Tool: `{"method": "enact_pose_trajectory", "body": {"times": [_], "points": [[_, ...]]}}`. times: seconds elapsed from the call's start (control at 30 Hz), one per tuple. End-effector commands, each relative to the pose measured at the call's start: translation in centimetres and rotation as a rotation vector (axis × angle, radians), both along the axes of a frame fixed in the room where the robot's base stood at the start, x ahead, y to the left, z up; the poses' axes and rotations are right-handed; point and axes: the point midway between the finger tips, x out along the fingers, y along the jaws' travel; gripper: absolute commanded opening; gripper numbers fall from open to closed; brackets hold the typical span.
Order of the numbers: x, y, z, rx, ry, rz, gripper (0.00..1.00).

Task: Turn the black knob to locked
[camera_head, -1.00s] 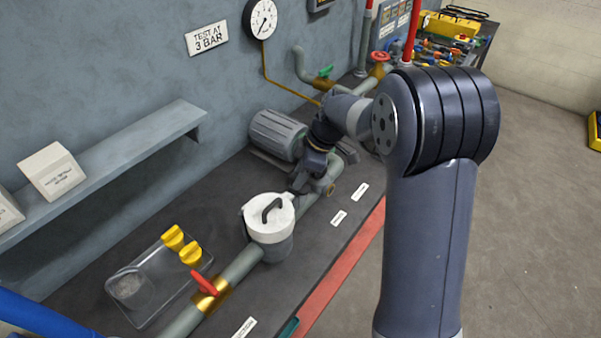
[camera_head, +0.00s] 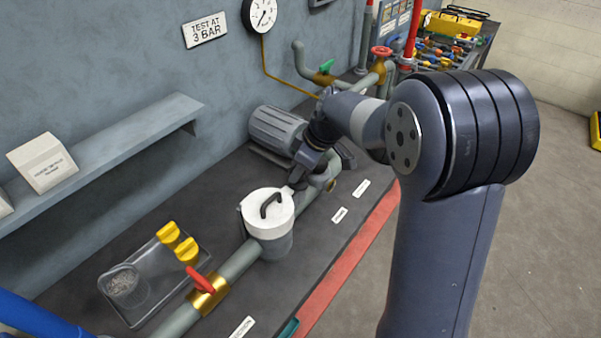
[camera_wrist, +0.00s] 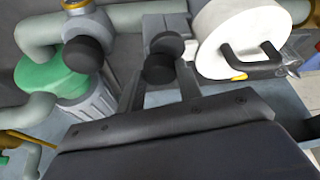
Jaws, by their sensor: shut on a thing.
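In the wrist view, my gripper (camera_wrist: 162,80) has its two fingers on either side of a round black knob (camera_wrist: 160,68), shut on it. A second dark round part (camera_wrist: 166,43) shows just beyond it, on a grey block. Another black knob (camera_wrist: 83,55) stands on a pipe fitting to the left, apart from my fingers. In the head view, my gripper (camera_head: 299,180) is low over the bench, close beside the white-lidded pot (camera_head: 262,203). The held knob is hidden there by my wrist. I cannot read any locked mark.
The white lid with its black handle (camera_wrist: 240,45) is close on the right in the wrist view. A grey finned motor (camera_head: 277,130) stands behind my wrist. A red-handled valve (camera_head: 203,283) and a tray with yellow knobs (camera_head: 150,308) are nearer. The wall shelf (camera_head: 110,150) is left.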

Motion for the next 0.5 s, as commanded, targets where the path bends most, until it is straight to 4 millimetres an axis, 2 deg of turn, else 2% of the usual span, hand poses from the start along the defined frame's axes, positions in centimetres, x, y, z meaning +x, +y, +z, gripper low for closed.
{"method": "enact_pose_trajectory", "body": {"times": [0.5], "points": [[-0.39, 0.34, 0.04, -0.001, -0.002, -0.485, 0.11]]}}
